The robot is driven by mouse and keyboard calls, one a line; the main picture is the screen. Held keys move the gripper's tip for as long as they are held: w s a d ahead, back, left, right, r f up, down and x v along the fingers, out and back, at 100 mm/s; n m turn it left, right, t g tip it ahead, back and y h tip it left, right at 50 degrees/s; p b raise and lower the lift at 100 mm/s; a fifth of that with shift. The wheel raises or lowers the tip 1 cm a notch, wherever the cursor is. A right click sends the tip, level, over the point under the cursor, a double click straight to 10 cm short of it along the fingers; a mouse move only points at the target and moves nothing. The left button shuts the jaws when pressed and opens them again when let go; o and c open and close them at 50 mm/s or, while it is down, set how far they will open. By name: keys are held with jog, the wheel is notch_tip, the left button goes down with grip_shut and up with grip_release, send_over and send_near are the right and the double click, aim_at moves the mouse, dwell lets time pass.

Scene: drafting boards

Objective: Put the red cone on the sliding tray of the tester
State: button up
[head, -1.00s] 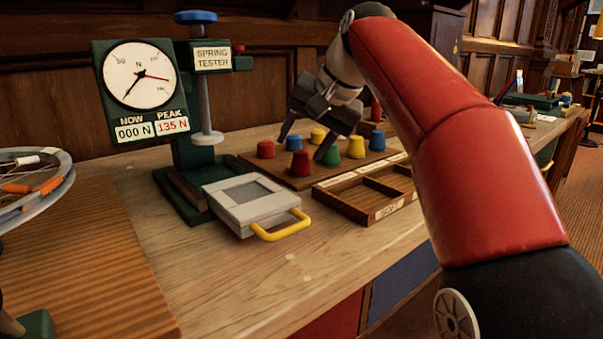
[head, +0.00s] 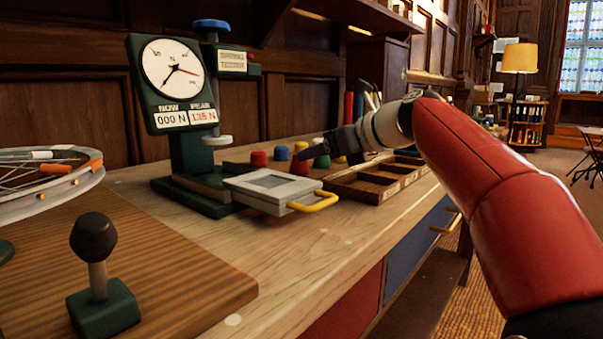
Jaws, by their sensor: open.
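One red cone (head: 259,159) stands at the left of a group of coloured cones behind the tester's tray. A second red cone (head: 300,165) stands nearer, partly covered by my gripper's finger. My gripper (head: 329,156) is open at the right part of the group, beside this nearer red cone. Whether it touches any cone I cannot tell. The spring tester (head: 184,100) is green with a round dial. Its flat grey sliding tray (head: 265,188), with a yellow handle (head: 313,202), sticks out at the front and is empty.
Blue (head: 282,153) and green (head: 321,161) cones stand close by. A divided wooden box (head: 372,185) lies right of the tray. A spoked wheel (head: 45,180) and a dark-knobbed lever (head: 97,250) are at left. The bench front (head: 270,268) is clear.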

aim_at(293, 159)
jog(key=x, duration=0.7)
jog(key=shift+a, duration=0.3)
jog(key=shift+c, duration=0.3)
